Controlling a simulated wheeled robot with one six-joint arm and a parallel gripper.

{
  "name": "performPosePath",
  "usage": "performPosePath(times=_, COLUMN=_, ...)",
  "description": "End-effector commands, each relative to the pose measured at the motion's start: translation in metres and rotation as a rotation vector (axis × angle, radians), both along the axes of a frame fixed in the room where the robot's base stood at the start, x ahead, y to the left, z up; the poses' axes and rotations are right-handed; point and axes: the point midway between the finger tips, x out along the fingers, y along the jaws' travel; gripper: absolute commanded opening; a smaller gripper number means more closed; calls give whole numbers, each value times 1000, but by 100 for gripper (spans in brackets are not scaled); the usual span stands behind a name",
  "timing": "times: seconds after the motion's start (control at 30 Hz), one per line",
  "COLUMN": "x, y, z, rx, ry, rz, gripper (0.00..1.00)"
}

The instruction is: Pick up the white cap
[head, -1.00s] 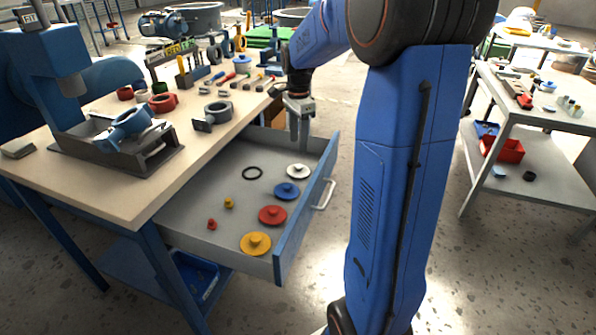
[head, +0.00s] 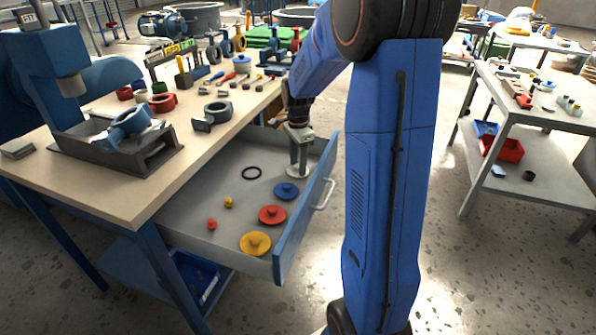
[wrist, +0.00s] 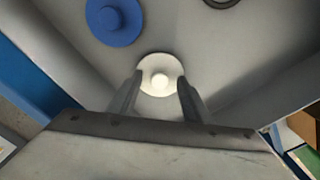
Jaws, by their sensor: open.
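The white cap (wrist: 160,66) is a round disc with a small raised knob, lying flat in the open drawer. In the wrist view it sits between and just past the two fingers of my gripper (wrist: 158,92), which are open on either side of the knob. In the head view my gripper (head: 299,168) points down over the white cap (head: 297,173) near the drawer's far end and hides most of it. I cannot tell whether the fingers touch the disc.
The drawer (head: 190,205) also holds a blue cap (head: 286,191), a red cap (head: 272,215), a yellow cap (head: 255,243), a black ring (head: 251,173) and two small knobs. The drawer front (head: 300,225) stands close to my gripper's right. The workbench (head: 100,185) is at left.

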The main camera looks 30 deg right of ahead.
Motion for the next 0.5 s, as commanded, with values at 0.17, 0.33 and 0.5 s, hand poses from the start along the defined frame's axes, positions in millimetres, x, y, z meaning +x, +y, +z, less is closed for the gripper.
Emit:
performPosePath(times=0.17, x=0, y=0, z=0, rx=0, ry=0, rz=0, gripper=38)
performPosePath(times=0.33, x=0, y=0, z=0, rx=0, ry=0, rz=0, gripper=0)
performPosePath(times=0.5, x=0, y=0, z=0, rx=0, ry=0, rz=0, gripper=0)
